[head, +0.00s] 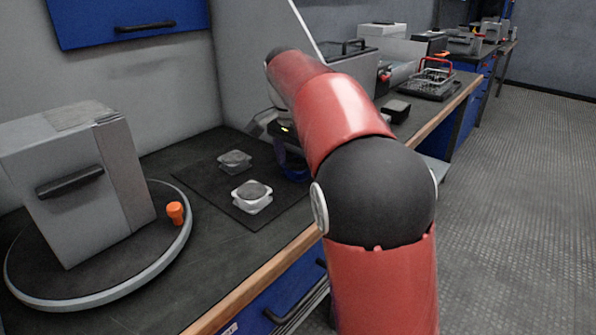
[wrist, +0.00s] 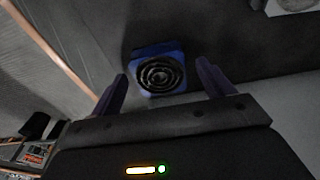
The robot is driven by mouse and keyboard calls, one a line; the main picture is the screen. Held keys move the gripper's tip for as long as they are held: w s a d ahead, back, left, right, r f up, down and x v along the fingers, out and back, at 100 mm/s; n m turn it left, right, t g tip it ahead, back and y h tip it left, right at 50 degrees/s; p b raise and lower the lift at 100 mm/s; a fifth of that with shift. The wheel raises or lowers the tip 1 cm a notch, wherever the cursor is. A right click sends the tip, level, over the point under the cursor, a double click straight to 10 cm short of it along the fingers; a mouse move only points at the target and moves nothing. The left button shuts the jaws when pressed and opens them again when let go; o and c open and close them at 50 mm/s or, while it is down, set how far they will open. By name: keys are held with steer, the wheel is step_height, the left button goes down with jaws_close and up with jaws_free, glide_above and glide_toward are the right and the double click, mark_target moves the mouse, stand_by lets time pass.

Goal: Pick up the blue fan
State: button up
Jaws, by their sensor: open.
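The blue fan (wrist: 158,70) has a square blue body with dark concentric rings on its face. In the wrist view it lies on a dark surface, ahead of my gripper (wrist: 162,69). The two fingers are apart, one to each side of the fan in the picture, with nothing gripped. I cannot tell how far the tips are from it. In the head view my gripper (head: 272,132) is over the dark mat, largely hidden by my red arm. A blue patch below it is partly covered, and I cannot tell fan from fingers there.
Two light square fans (head: 252,196) (head: 235,161) lie on the mat (head: 199,185). A grey box (head: 75,190) and an orange knob (head: 176,213) stand on a round turntable (head: 100,296) at left. Equipment and a basket (head: 433,84) line the bench behind my arm.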

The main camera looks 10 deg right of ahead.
steer(key=c, duration=1.1)
